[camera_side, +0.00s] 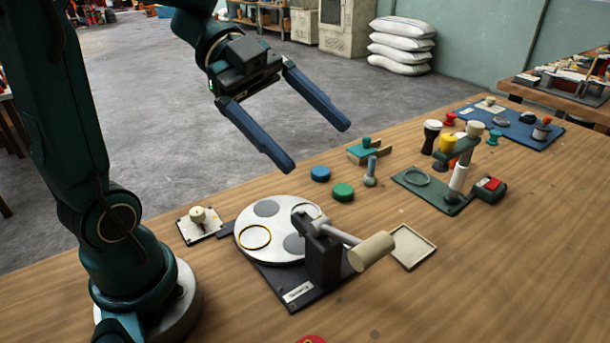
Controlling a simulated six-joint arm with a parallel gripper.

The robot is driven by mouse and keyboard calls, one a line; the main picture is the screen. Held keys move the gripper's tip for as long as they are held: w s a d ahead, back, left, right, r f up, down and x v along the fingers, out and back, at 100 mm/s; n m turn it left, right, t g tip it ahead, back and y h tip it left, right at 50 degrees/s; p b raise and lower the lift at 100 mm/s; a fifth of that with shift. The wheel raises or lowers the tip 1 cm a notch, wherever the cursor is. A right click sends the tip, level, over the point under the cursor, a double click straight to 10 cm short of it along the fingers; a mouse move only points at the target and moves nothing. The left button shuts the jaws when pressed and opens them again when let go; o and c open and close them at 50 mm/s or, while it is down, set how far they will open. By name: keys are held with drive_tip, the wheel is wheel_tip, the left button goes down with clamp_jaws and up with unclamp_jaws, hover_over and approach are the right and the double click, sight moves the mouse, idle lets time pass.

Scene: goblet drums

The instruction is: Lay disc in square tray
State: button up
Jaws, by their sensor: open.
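A square tray (427,258) with a pale floor and thin rim lies on the table, right of a mallet-like lever. It looks empty. A white round plate (270,217) on a dark base carries grey round patches and a yellow ring (255,237). I cannot tell which disc is the task's.
The lever (370,251) stands over the plate's right side, partly hiding it. A green board (432,198) with a ring and posts, goblet-shaped pieces (431,137) and a red-topped box (489,188) stand at right. A blue mat (508,126) lies behind. The front right table is clear.

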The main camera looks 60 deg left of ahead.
drive_tip(key=w+d+r+n+t+y, duration=0.1)
drive_tip(key=w+r+n+t+y, duration=0.5)
drive_tip(key=w, duration=0.4)
drive_tip(key=w+r+n+t+y, duration=0.3)
drive_tip(key=w+r+n+t, duration=0.3)
drive_tip(key=w+t, duration=0.3)
drive_tip(key=s+d+f+n+g+y, duration=0.3)
drive_tip(key=s+d+f+n+g, duration=0.15)
drive_tip(key=s+f+g, duration=0.5)
drive_tip(key=s+d+f+m+g, duration=0.2)
drive_tip(key=s+g, duration=0.2)
drive_tip(key=s, duration=0.4)
drive_tip(key=s+d+f+m+g, duration=0.1)
drive_tip(key=s+d+g, duration=0.25)
drive_tip(key=s, duration=0.55)
drive_tip(key=f, duration=1.2)
drive_tip(key=a+f, duration=0.1)
drive_tip(key=f, duration=0.5)
drive_tip(key=shift+w+f, duration=0.25)
drive_tip(key=shift+w, duration=0.15)
drive_tip(key=shift+w+d+f, duration=0.1)
drive_tip(key=shift+w+f, duration=0.1)
drive_tip(key=shift+f, duration=1.1)
drive_tip(key=shift+w+d+f, duration=0.1)
drive_tip(key=shift+w+f, duration=0.05)
drive_tip(key=shift+f, duration=1.1)
